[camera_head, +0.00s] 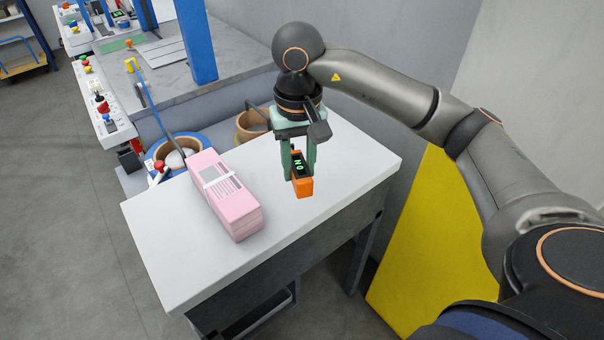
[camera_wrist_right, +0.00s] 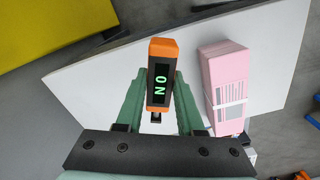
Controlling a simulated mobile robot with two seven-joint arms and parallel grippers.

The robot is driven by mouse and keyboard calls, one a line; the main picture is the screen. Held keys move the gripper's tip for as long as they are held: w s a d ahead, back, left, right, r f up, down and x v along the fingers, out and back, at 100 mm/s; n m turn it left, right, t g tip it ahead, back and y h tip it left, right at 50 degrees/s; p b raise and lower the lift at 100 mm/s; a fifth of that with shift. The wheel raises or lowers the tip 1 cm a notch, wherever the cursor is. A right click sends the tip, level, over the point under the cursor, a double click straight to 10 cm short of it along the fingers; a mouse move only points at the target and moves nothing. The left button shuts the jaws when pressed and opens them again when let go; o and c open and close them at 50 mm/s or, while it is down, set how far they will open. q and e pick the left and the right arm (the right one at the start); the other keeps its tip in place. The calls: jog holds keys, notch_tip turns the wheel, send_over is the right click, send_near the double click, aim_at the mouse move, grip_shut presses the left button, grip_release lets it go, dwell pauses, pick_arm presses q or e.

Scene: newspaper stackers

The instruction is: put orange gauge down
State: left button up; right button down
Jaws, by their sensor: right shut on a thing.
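The orange gauge (camera_head: 303,187) is a small orange and black block with a dark display that shows green letters. My right gripper (camera_head: 299,172) is shut on the gauge and points down over the white table (camera_head: 345,180). In the right wrist view the gauge (camera_wrist_right: 162,75) sits between the two green fingers. The gauge appears held above the tabletop, but I cannot tell the exact gap. My left gripper is not in view.
A strapped pink newspaper stack (camera_head: 226,195) lies on the table left of the gauge. The tabletop in front and right of the gauge is clear. A yellow panel (camera_head: 435,235) stands right of the table. A blue-rimmed round container (camera_head: 187,147) is behind.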

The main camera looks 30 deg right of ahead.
jog(key=w+d+f, duration=0.1)
jog(key=w+f, duration=0.1)
jog(key=w+d+f, duration=0.4)
jog(key=f, duration=0.1)
jog(key=shift+w, duration=0.1)
jog(key=shift+w+d+f, duration=0.15)
jog(key=shift+f, duration=0.15)
notch_tip(320, 180, down, 2)
jog(key=shift+f+p, duration=0.2)
jog(key=shift+p, duration=0.35)
jog(key=shift+f, duration=0.3)
jog(key=c, duration=0.5)
grip_release()
jog(key=shift+r, duration=0.2)
notch_tip(320, 180, up, 12)
jog(key=shift+f+b, duration=0.1)
jog(key=shift+b, duration=0.25)
